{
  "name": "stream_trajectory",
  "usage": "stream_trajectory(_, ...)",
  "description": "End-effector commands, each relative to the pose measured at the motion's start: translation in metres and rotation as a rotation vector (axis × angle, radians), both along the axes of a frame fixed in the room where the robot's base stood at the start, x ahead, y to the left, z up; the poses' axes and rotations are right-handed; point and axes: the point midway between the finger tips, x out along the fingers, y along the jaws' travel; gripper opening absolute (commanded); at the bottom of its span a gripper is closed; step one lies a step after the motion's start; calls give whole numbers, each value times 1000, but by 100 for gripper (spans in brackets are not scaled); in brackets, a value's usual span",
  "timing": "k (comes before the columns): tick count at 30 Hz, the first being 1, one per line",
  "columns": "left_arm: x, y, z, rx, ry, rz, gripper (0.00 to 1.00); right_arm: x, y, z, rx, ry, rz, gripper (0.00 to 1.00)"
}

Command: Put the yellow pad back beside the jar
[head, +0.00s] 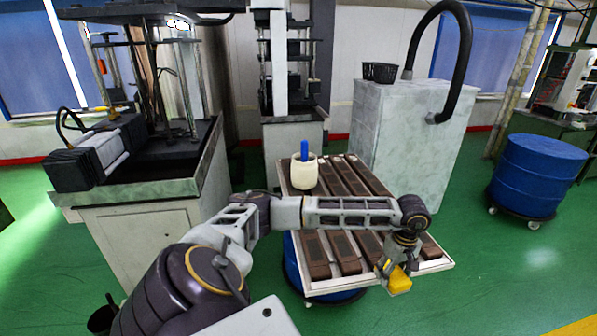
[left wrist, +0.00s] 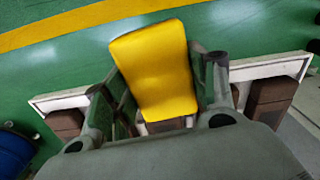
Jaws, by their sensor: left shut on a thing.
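The yellow pad (head: 399,279) is held by my left gripper (head: 390,268) at the front right of the tray in the head view. In the left wrist view the yellow pad (left wrist: 157,66) sits between the two fingers of my left gripper (left wrist: 165,85), which is shut on it. My right gripper is not in view.
A white-rimmed tray (head: 436,266) holds several brown mould bars (head: 343,250); my left arm crosses above it. A grey cabinet (head: 408,130) with a black basket (head: 380,72) stands behind. A blue drum (head: 540,170) is at right. Green floor (head: 480,270) is clear at right.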

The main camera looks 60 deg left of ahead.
Motion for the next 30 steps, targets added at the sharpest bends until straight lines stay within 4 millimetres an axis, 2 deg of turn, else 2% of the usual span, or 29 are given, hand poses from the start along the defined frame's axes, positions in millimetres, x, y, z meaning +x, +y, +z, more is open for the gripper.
stream_trajectory(30, -27, -77, -33, -7, 4, -1000, 35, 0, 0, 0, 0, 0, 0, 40)
